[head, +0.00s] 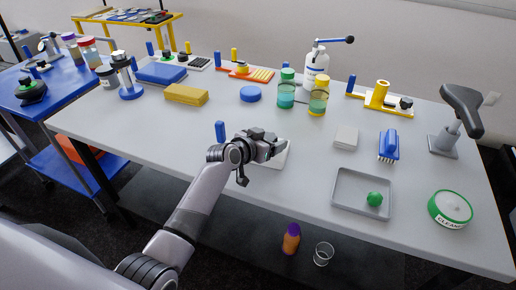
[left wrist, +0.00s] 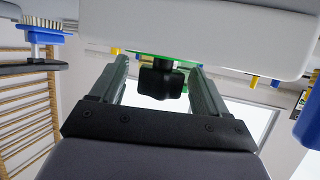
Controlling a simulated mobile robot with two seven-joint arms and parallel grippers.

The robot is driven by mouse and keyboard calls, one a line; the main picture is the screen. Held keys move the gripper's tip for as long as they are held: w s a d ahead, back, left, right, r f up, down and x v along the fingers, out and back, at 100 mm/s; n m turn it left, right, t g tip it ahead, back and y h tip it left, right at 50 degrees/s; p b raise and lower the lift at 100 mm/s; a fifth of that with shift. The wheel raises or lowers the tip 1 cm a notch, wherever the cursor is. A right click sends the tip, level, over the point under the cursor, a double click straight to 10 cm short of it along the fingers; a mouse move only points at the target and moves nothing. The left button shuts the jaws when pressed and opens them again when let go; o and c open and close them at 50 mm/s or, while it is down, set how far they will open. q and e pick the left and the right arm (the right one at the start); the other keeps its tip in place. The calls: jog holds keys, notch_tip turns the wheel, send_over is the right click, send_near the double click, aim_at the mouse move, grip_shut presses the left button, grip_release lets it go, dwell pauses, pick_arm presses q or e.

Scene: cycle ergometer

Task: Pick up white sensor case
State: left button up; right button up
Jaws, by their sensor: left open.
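A white, round-cornered case (head: 281,158) lies on the grey table (head: 300,190), mostly hidden behind my left gripper (head: 268,147) in the head view. In the left wrist view, a large white body (left wrist: 200,30), which looks like this case, fills the top very close to the camera. My left gripper is open, and its two fingers show apart in the left wrist view (left wrist: 155,80). A black block (left wrist: 160,80) shows between the fingers; whether they touch it I cannot tell. My right gripper is not in view.
A blue post (head: 221,131) stands just left of the gripper. A flat pale box (head: 346,137), a blue brush (head: 389,145) and a grey tray (head: 348,203) with a green ball (head: 374,199) lie to the right. Jars (head: 287,90) stand behind.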

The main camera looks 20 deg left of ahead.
pick_arm(q)
jog(key=shift+w+f, duration=0.1)
jog(key=shift+w, duration=0.05)
jog(key=c, duration=1)
jog(key=shift+c, duration=1.1)
